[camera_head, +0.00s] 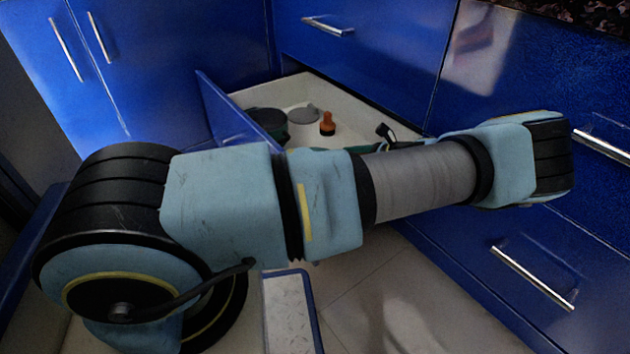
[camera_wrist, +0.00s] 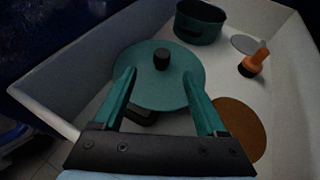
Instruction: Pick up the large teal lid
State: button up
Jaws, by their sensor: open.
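The large teal lid (camera_wrist: 181,87) is a round disc with a black knob (camera_wrist: 161,60). In the wrist view it lies inside the open drawer, seemingly on top of something dark that shows under its near edge. My gripper (camera_wrist: 162,80) is open, its two teal fingers reaching over the near part of the lid, one on each side of the middle. The knob shows just beyond the fingertips, between their lines. I cannot tell whether the fingers touch the lid. In the head view my arm hides most of this spot.
The white-lined drawer (camera_head: 300,83) has blue outer walls. It also holds a teal pot (camera_wrist: 200,22), an orange-and-black bottle (camera_wrist: 254,63), which shows in the head view (camera_head: 327,123), a grey disc (camera_wrist: 243,44) and a brown disc (camera_wrist: 238,128). Blue cabinets surround it.

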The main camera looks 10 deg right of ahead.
jog(key=shift+t, duration=0.3)
jog(key=x, duration=0.1)
jog(key=b+x, duration=0.1)
jog(key=x, duration=0.1)
jog(key=f+x, duration=0.1)
jog(key=shift+w+f, duration=0.1)
jog(key=shift+w, duration=0.15)
jog(key=shift+b+x, duration=1.45)
jog(key=shift+x, duration=1.25)
jog(key=shift+s+f, duration=0.1)
grip_shut()
